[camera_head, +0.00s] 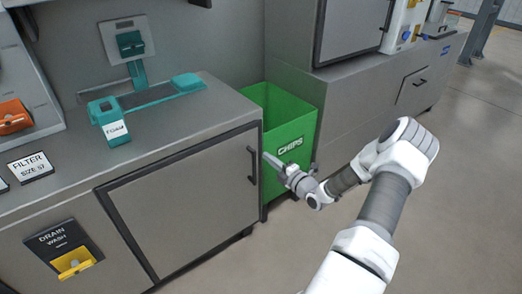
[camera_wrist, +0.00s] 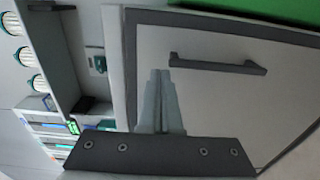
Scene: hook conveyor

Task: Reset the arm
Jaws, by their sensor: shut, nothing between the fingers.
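My arm (camera_head: 388,200) reaches from the bottom right of the head view, bends at a white joint and points left. My gripper (camera_head: 268,158) is in front of the grey cabinet door (camera_head: 195,200), near its dark upright handle (camera_head: 253,164). In the wrist view my gripper (camera_wrist: 160,74) has its two grey fingers together with nothing between them. The door handle (camera_wrist: 218,65) shows just right of the fingertips there. I cannot tell whether the fingertips touch the door or handle.
A green CHIPS bin (camera_head: 285,130) stands right of the cabinet, behind my gripper. A teal fixture (camera_head: 145,98) and tagged teal part (camera_head: 112,120) are on the counter. A yellow drain part (camera_head: 74,262) is at lower left. Open floor (camera_head: 465,180) lies to the right.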

